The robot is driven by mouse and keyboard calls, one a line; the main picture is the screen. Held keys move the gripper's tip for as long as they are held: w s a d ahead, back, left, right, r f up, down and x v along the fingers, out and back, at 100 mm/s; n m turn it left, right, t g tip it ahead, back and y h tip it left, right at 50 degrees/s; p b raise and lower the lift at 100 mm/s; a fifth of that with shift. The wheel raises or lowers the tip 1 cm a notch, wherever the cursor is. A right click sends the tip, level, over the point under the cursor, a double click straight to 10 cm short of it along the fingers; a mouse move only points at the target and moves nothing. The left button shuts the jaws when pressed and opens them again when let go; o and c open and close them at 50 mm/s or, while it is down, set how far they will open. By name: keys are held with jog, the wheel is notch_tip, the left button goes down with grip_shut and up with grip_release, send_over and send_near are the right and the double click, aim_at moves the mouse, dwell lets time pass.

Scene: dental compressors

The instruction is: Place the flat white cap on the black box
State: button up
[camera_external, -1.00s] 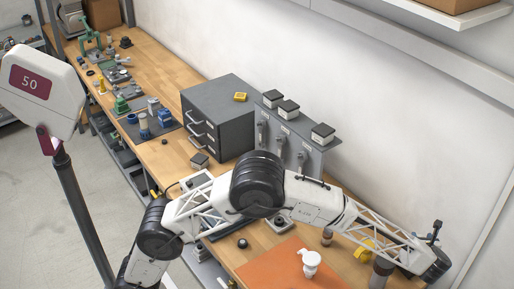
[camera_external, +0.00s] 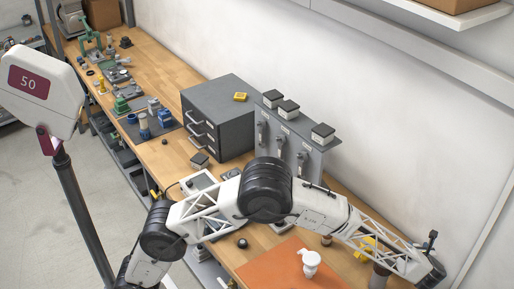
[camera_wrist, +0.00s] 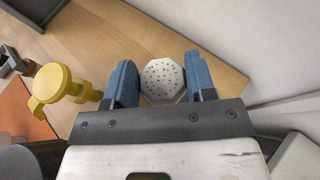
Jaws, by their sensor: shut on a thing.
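A pale, eight-sided flat cap with small dark dots (camera_wrist: 164,78) sits between the two blue fingers of my gripper (camera_wrist: 163,82) in the wrist view. My gripper is shut on it. In the external view my wrist is at the lower right, and the fingers and cap cannot be made out there.
A yellow part (camera_wrist: 62,85) stands left of my fingers. An orange mat (camera_external: 275,273) carries a white fitting (camera_external: 310,262). The grey drawer cabinet (camera_external: 230,105) and a grey panel with several black-topped boxes stand along the wall. Bare wood lies beyond my fingers.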

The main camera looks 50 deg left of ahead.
jog(key=shift+f, duration=2.5)
jog(key=shift+f, duration=0.1)
jog(key=o, duration=0.9)
jog(key=v, duration=1.2)
